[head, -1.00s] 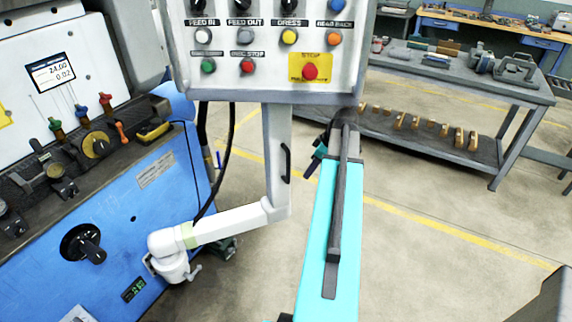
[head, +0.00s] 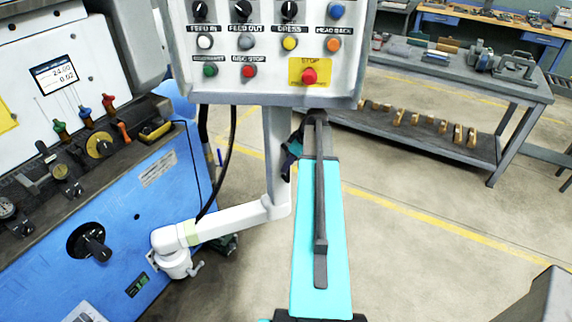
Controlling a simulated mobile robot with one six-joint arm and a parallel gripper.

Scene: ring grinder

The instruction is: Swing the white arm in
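The white arm (head: 235,220) is jointed to the front of the blue machine and runs right to an upright white post (head: 278,135). The post carries a control panel (head: 272,48) with rows of knobs and coloured buttons. My cyan arm link reaches forward just right of the post. The dark end with my gripper (head: 291,157) lies at the post's right side, at the height of the black handle.
The blue machine (head: 130,215) with levers, knobs and a small display fills the left. A grey workbench (head: 470,85) with tools and a lower shelf stands at the back right.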

